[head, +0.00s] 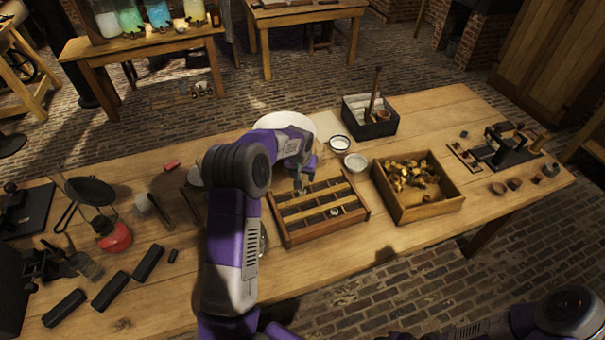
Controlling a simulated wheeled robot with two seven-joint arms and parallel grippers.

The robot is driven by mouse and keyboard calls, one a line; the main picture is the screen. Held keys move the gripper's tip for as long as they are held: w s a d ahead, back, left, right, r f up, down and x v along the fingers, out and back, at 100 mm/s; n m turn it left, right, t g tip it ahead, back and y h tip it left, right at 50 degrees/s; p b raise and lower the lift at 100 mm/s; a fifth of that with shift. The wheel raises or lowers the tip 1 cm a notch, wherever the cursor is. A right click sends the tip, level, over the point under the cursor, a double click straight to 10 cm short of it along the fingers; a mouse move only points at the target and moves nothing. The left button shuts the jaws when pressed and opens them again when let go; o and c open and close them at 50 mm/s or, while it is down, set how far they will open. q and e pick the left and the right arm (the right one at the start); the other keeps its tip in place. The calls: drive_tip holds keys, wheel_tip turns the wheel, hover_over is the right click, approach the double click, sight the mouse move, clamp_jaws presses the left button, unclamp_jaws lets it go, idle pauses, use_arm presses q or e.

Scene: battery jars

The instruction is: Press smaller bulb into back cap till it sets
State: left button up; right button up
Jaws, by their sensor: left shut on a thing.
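My left gripper (299,184) points down over the back left part of a slatted wooden rack (322,226). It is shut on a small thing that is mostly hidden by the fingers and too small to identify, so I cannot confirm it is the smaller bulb. I cannot tell whether that thing touches a cap. A small dark round piece (290,187) shows at the rack's back edge beside the fingers. Another small piece (334,212) sits on the front part of the rack. My right arm shows at the bottom right, with its gripper out of view.
A wooden box (439,205) of brass-coloured pieces stands right of the rack. Two small bowls (340,144) (356,162), a white plate (284,122) and a dark box (351,120) are behind it. Dark bars (110,291) and a red-based burner (114,238) lie left.

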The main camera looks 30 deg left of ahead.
use_arm(q)
drive_tip(key=shift+f+b, duration=0.65)
drive_tip(key=shift+f, duration=0.1)
idle(4.8)
drive_tip(key=o, duration=1.2)
drive_tip(key=shift+o, duration=0.2)
drive_tip(key=shift+r, duration=0.1)
drive_tip(key=v, duration=0.7)
drive_tip(key=shift+s+r+p, duration=0.1)
drive_tip(key=shift+r+p, duration=0.15)
drive_tip(key=shift+p, duration=0.15)
drive_tip(key=shift+r, duration=0.1)
